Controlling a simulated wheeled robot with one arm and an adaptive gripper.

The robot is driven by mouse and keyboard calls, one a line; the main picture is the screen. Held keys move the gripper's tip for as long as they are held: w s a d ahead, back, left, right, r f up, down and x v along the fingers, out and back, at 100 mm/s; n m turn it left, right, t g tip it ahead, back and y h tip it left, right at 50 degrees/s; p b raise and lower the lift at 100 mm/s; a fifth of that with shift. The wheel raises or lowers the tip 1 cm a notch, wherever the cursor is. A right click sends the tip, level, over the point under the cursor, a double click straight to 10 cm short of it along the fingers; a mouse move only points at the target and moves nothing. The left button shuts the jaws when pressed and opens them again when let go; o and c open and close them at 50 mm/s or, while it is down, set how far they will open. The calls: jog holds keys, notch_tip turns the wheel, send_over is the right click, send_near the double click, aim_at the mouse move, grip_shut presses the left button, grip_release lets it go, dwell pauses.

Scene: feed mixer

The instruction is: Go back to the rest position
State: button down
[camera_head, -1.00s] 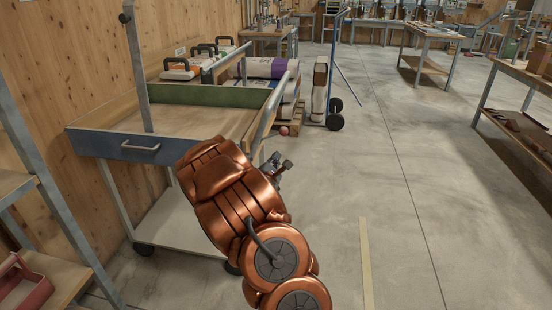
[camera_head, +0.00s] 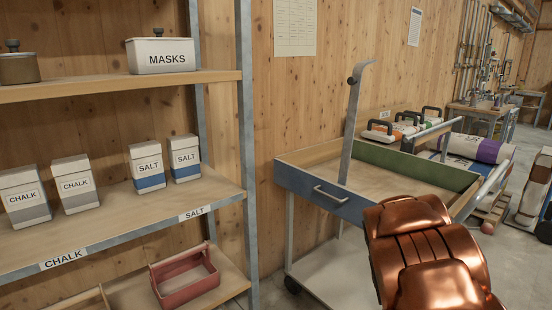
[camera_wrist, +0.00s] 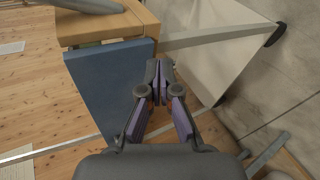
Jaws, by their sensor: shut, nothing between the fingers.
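My gripper (camera_wrist: 158,84) shows in the wrist view with its fingers together and nothing between them. It is beside the blue front panel (camera_wrist: 112,92) of the wheeled cart. In the head view my copper-coloured arm stands in front of the right part of the cart (camera_head: 322,196), and the gripper is hidden there. The cart has a wooden top tray with a grey handle, and a lower shelf.
A shelf rack (camera_head: 246,150) on the left holds chalk boxes (camera_head: 76,184), salt boxes (camera_head: 147,166), a masks box (camera_head: 161,56) and a red tray (camera_head: 186,276). Bags (camera_head: 474,147) lie beyond the cart. Open grey floor (camera_head: 515,262) shows at the right.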

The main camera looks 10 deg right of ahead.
jog(key=s+a+m+g+y, duration=0.2)
jog(key=s+a+m+y, duration=0.3)
jog(key=a, duration=0.8)
jog(key=s+a+g+y, duration=0.25)
jog(key=s+a, duration=0.45)
jog(key=a, duration=0.6)
jog(key=s+a+r+m+g+y, duration=0.1)
jog(key=s+a+r+g, duration=0.15)
jog(key=s, duration=0.55)
jog(key=s+a+r+m+g, duration=0.15)
jog(key=s+a, duration=0.25)
jog(key=s, duration=0.4)
jog(key=s+a+r+m+g+y, duration=0.1)
jog(key=s+a+m+g, duration=0.15)
jog(key=s, duration=0.65)
notch_tip(320, 180, up, 17)
jog(key=w+n+t+p, duration=0.1)
jog(key=p, duration=1.4)
jog(key=shift+w+t+p, duration=0.2)
jog(key=shift+t+p, duration=0.1)
jog(key=shift+d+f, duration=0.15)
